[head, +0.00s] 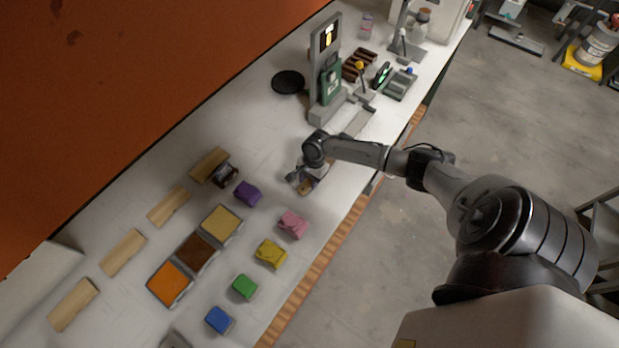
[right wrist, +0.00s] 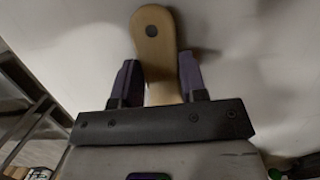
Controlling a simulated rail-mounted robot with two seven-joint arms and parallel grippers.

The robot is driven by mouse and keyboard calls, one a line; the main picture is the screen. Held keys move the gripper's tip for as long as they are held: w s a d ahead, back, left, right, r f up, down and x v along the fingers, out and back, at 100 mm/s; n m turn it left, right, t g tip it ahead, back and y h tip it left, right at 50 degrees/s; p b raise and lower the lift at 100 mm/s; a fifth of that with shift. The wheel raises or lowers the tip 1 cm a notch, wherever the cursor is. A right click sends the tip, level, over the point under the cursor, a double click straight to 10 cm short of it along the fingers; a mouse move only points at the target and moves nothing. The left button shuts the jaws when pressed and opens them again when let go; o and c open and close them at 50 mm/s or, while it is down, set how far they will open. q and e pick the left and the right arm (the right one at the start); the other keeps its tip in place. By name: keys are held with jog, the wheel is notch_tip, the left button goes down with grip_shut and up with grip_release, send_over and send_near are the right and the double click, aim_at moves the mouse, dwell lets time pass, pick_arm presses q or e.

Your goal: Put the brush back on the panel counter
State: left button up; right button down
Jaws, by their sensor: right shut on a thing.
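The brush shows in the right wrist view as a pale wooden handle (right wrist: 155,45) with a dark hole near its rounded end. My right gripper (right wrist: 158,82) is shut on this handle, with one finger on each side. In the head view my right gripper (head: 302,182) is low over the white counter (head: 265,130), near its front edge. The wrist hides part of the brush there, and I cannot tell whether the brush touches the counter. My left gripper is not in view.
Colored blocks, including a pink one (head: 292,224) and a purple one (head: 247,193), lie to the left of my gripper. Color trays (head: 196,251) and wooden panels (head: 124,253) lie farther left. A grey upright device (head: 326,75) stands behind. A black disc (head: 288,82) lies beside it.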

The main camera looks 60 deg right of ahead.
jog(key=shift+f, duration=0.15)
jog(key=c, duration=0.7)
grip_release()
jog(key=shift+o, duration=0.2)
